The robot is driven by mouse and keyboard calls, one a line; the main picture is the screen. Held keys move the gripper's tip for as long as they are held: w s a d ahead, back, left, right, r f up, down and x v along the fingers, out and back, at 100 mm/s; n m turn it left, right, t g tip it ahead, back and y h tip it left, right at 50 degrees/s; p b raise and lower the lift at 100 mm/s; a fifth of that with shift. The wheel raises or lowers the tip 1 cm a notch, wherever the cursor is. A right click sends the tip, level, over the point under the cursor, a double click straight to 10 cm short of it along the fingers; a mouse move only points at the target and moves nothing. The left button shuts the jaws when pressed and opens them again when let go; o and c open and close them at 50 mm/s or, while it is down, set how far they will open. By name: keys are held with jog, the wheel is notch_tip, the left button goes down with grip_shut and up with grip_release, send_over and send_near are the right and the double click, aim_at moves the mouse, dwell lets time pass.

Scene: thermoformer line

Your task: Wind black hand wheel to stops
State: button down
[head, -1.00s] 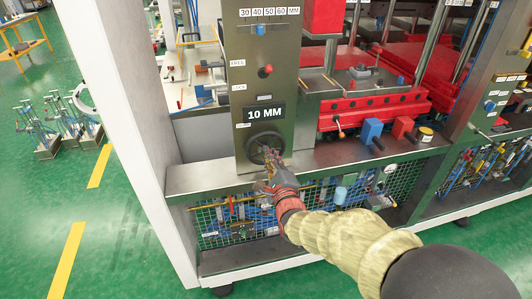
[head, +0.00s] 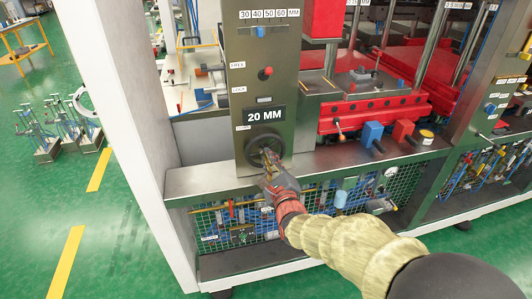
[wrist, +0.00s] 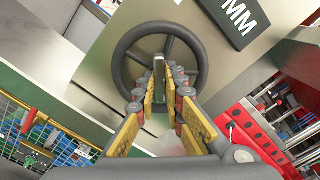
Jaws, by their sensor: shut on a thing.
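The black hand wheel (head: 249,150) is on the lower part of the grey-green panel (head: 290,80), under a display (head: 264,115) that reads 20 MM. In the wrist view the wheel (wrist: 118,62) faces me, with its rim and spokes showing around my fingers. My gripper (head: 268,157) is at the wheel's front. In the wrist view my gripper (wrist: 160,80) has its yellow-padded fingers on both sides of a narrow upright part at the wheel, closed on it. The fingers hide part of the lower rim.
Above the display are a red knob (head: 265,73) by FREE and LOCK labels, and a blue pointer (head: 260,31) under a 30 to 60 MM scale. A red clamp bar (head: 375,111) and blue box (head: 372,132) stand to the right. A steel ledge (head: 205,178) runs below.

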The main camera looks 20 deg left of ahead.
jog(key=shift+f, duration=0.2)
jog(key=shift+m, duration=1.4)
jog(key=shift+m, duration=0.8)
jog(key=c, duration=2.3)
grip_release()
jog(key=shift+m, duration=0.3)
jog(key=shift+c, duration=0.2)
jog(key=o, duration=0.5)
jog(key=shift+r, duration=0.15)
jog(key=shift+o, duration=0.2)
jog(key=v, duration=1.2)
